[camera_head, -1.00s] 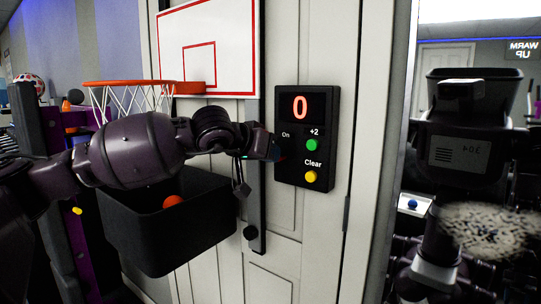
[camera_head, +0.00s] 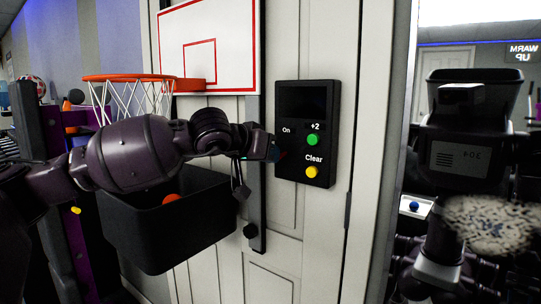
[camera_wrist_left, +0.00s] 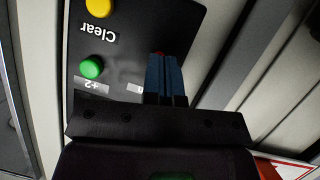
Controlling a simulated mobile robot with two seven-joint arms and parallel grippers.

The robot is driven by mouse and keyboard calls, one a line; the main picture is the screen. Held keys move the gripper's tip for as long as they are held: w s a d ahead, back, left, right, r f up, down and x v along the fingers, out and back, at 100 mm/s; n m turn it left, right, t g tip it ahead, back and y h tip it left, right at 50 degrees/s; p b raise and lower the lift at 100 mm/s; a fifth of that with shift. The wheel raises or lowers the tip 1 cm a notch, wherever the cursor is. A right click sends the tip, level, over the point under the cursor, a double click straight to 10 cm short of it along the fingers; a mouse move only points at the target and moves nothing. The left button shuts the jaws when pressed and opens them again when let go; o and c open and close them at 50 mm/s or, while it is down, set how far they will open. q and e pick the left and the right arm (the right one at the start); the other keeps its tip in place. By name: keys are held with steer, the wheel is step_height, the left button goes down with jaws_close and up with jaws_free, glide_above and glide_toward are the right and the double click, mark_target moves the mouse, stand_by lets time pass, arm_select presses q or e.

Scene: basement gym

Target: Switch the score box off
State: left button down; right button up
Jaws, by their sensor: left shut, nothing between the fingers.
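The black score box (camera_head: 318,182) is mounted on the white door panel in the head view, and its display (camera_head: 302,100) is dark. It has a green "+2" button (camera_head: 312,140), a yellow "Clear" button (camera_head: 311,172) and an "On" label at its left. My left gripper (camera_head: 275,152) is shut and empty, its tips at the box's left edge just below "On". In the left wrist view the blue-grey fingertips (camera_wrist_left: 166,72) are over the box face, with a bit of red (camera_wrist_left: 158,52) showing behind them. The fingers hide most of that red part, so contact is unclear.
A basketball backboard (camera_head: 207,45) with an orange hoop (camera_head: 130,79) hangs left of the box. A black bin (camera_head: 165,230) holding an orange ball (camera_head: 171,198) is below my left arm. A mirror at the right reflects my body.

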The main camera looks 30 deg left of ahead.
steer(key=shift+w+r, duration=0.1)
stand_by(0.3)
arm_select(q)
steer(key=shift+r, duration=0.8)
arm_select(e)
steer(key=shift+r, duration=0.1)
steer(key=shift+a, duration=0.1)
